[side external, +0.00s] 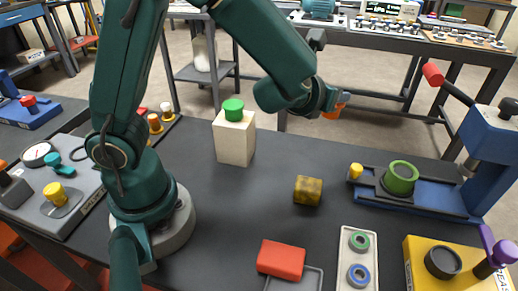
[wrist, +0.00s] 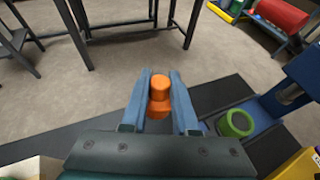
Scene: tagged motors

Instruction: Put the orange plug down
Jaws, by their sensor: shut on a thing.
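The orange plug (wrist: 159,92) is between the two blue fingers of my gripper (wrist: 160,100) in the wrist view. My gripper is shut on it. In the side external view the orange plug (side external: 334,111) shows at the end of my gripper (side external: 338,98), held up above the far edge of the dark bench (side external: 265,215). The arm hides part of the gripper there.
A cream block (side external: 234,143) with a green knob stands left of the gripper. A brown-yellow cube (side external: 307,191), a red block (side external: 281,260) and a tray with rings (side external: 345,275) lie nearer. A blue press (side external: 490,150) with a green ring (side external: 400,178) stands right. Bench around the cube is clear.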

